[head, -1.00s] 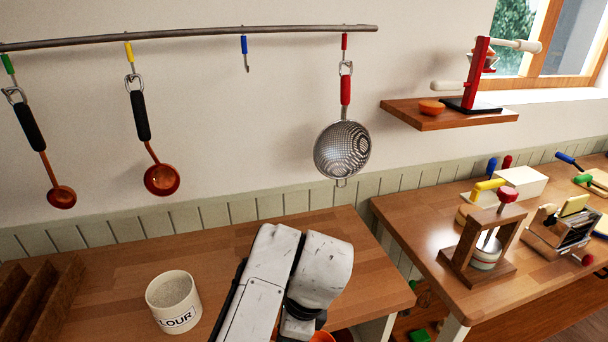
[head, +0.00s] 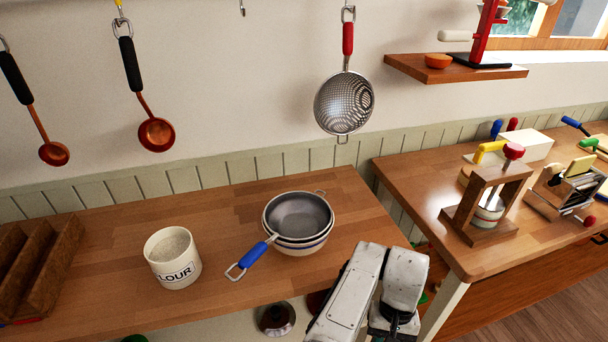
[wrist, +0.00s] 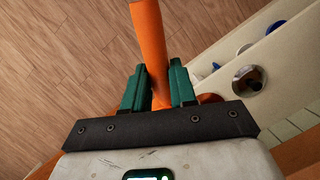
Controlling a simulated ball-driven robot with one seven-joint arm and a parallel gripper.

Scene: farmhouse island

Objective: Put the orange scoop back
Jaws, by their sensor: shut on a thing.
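In the wrist view my gripper (wrist: 160,88) has its green fingers shut on an orange bar, the orange scoop (wrist: 151,40). In the head view my arm is at the bottom, right of centre, and my gripper and the scoop are out of sight there. A white flour crock (head: 172,258) labelled "LOUR" as far as I can read stands on the wooden counter (head: 90,275), its pale contents showing at the open top.
A blue-handled sieve (head: 300,215) rests on a bowl right of the crock. Copper ladles (head: 157,134) and a red-handled strainer (head: 344,103) hang on the wall. A second counter (head: 400,177) holds a wooden press (head: 485,205).

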